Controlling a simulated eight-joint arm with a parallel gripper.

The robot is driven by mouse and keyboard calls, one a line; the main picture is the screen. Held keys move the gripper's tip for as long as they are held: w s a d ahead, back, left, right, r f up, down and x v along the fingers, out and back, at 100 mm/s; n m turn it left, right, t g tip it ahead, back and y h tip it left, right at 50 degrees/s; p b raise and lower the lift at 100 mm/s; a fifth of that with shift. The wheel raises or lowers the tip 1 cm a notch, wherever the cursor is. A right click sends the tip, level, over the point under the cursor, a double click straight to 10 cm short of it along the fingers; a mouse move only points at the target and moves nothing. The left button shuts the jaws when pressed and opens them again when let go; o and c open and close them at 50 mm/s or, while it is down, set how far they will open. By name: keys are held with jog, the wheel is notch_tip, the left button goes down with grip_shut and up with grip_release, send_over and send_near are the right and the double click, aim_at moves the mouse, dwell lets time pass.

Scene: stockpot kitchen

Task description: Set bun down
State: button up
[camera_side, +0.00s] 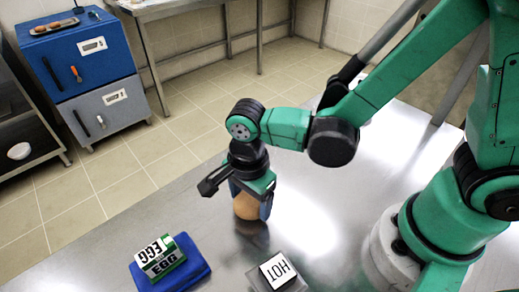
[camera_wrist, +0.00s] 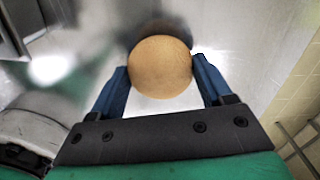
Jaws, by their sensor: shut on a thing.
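The bun (camera_side: 246,208) is round and golden brown. My gripper (camera_side: 252,200) points down and is shut on the bun, with a blue finger on either side. In the wrist view the bun (camera_wrist: 160,66) sits between the blue fingertips of my gripper (camera_wrist: 160,78), its top facing the camera. The bun is at or just above the steel table (camera_side: 330,205); I cannot tell whether it touches. Part of the bun is hidden by the fingers in the side view.
A blue tray (camera_side: 200,269) holding a green and white EGG box (camera_side: 160,257) lies front left of the bun. A HOT sign (camera_side: 278,270) on a small block is in front. The table right of the bun is clear. A blue and grey cabinet (camera_side: 85,65) stands beyond the table.

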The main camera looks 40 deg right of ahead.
jog(key=shift+f, duration=0.5)
jog(key=shift+f, duration=0.15)
jog(key=o, duration=1.2)
